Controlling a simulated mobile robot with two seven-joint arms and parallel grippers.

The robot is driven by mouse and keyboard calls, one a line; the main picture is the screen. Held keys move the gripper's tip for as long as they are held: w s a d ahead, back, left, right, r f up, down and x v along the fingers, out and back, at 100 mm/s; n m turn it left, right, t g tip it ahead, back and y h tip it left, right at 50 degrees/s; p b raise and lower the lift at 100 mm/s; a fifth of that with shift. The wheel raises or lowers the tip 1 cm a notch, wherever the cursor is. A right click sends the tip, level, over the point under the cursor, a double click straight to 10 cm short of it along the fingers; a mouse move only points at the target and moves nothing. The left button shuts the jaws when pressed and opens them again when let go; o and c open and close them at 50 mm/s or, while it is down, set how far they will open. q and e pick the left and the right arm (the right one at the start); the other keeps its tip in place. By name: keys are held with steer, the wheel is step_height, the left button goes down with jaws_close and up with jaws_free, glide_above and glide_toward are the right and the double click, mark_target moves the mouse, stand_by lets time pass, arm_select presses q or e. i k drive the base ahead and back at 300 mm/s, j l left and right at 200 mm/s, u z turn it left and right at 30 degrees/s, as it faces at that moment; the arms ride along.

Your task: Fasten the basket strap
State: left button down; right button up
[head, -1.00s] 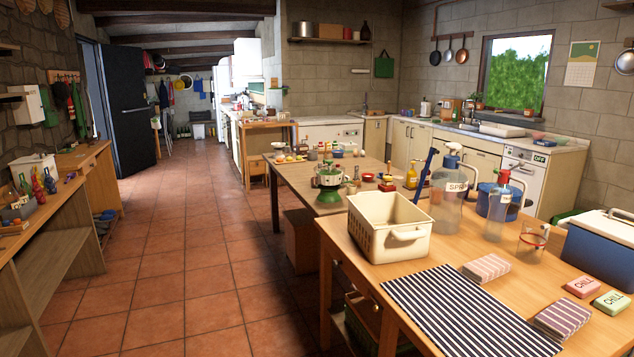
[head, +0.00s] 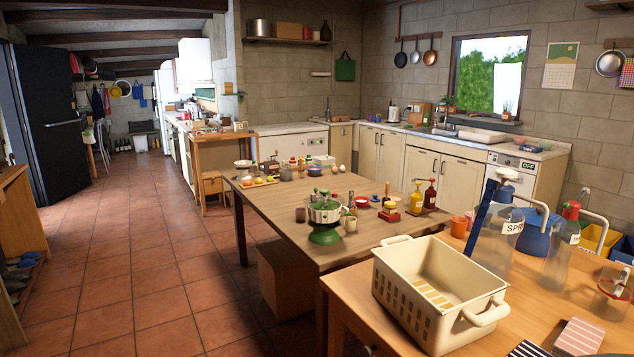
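A cream plastic basket (head: 405,299) with slotted sides and a handle at each end stands on the near wooden table (head: 345,302). It is upright and open at the top. I see yellowish slots or strips on its inner floor and cannot tell which. I cannot make out a strap on it. Neither of my grippers shows in the head view.
Spray bottles (head: 492,245) stand right of the basket, with a striped pink block (head: 578,337) in front. A farther table (head: 290,210) holds a green scale (head: 324,218), bottles and small food items. The tiled floor (head: 150,270) on the left is clear.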

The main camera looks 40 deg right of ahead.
mark_target(493, 185)
steer(key=i+j+z, duration=0.2)
steer(key=i, duration=0.35)
steer(key=i+j+z, duration=0.15)
steer(key=i, duration=0.4)
steer(key=z, duration=1.8)
